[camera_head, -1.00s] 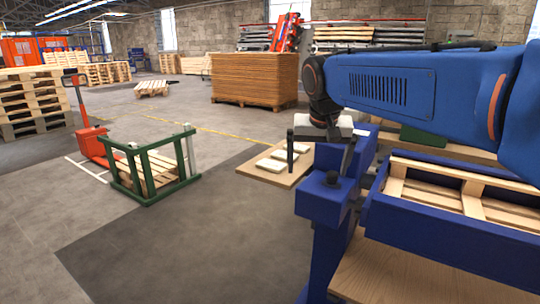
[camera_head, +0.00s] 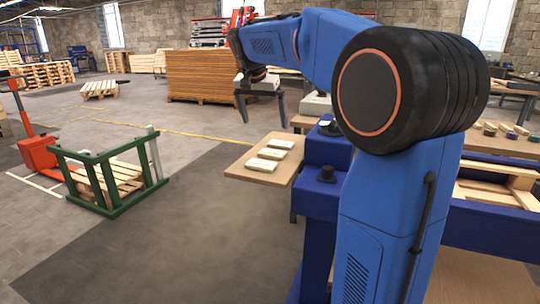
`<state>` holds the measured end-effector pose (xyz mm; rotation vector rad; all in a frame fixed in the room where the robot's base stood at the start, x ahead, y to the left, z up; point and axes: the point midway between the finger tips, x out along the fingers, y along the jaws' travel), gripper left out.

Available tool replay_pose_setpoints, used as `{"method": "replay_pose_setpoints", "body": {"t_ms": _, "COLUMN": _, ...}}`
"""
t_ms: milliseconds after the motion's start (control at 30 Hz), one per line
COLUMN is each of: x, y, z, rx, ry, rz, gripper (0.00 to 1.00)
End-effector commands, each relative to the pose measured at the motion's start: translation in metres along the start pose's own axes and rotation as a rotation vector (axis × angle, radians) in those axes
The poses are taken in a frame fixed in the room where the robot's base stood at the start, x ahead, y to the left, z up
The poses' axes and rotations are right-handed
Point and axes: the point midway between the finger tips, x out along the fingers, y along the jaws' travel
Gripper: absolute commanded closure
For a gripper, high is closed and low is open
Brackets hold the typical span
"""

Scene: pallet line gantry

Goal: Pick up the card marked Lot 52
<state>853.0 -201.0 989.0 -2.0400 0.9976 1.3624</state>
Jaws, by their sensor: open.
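Three pale, flat card-like pieces lie in a row on a light wooden board (camera_head: 235,170) left of the blue bench: a far one (camera_head: 281,144), a middle one (camera_head: 271,154) and a near one (camera_head: 261,164). No marking on them is readable, so I cannot tell which is Lot 52. My gripper (camera_head: 262,119) is open and empty, with its two dark fingers pointing down and well apart. In the picture it is above and slightly behind the row, not touching any piece.
A blue frame (camera_head: 317,200) stands right of the board. A table with small blocks (camera_head: 508,128) is at the right. A green frame around a pallet (camera_head: 115,197) and an orange pallet truck (camera_head: 38,152) stand at the left. The floor between (camera_head: 150,250) is clear.

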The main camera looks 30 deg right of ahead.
Motion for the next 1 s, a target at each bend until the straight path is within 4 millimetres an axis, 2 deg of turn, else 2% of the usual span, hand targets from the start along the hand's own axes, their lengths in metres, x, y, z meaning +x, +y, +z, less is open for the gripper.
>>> {"method": "replay_pose_setpoints", "body": {"t_ms": 100, "x": 0.023, "y": 0.0, "z": 0.001, "rx": -0.001, "ry": -0.003, "rz": 0.002, "gripper": 0.0}}
{"method": "replay_pose_setpoints", "body": {"t_ms": 400, "x": 0.073, "y": 0.001, "z": 0.001, "rx": -0.001, "ry": -0.002, "rz": 0.001, "gripper": 0.0}}
{"method": "replay_pose_setpoints", "body": {"t_ms": 533, "x": 0.086, "y": 0.0, "z": 0.001, "rx": -0.001, "ry": -0.002, "rz": 0.001, "gripper": 0.0}}
{"method": "replay_pose_setpoints", "body": {"t_ms": 767, "x": 0.095, "y": 0.001, "z": 0.001, "rx": -0.001, "ry": -0.001, "rz": 0.0, "gripper": 0.0}}
{"method": "replay_pose_setpoints", "body": {"t_ms": 1000, "x": 0.124, "y": 0.005, "z": 0.001, "rx": -0.001, "ry": -0.002, "rz": 0.002, "gripper": 0.0}}
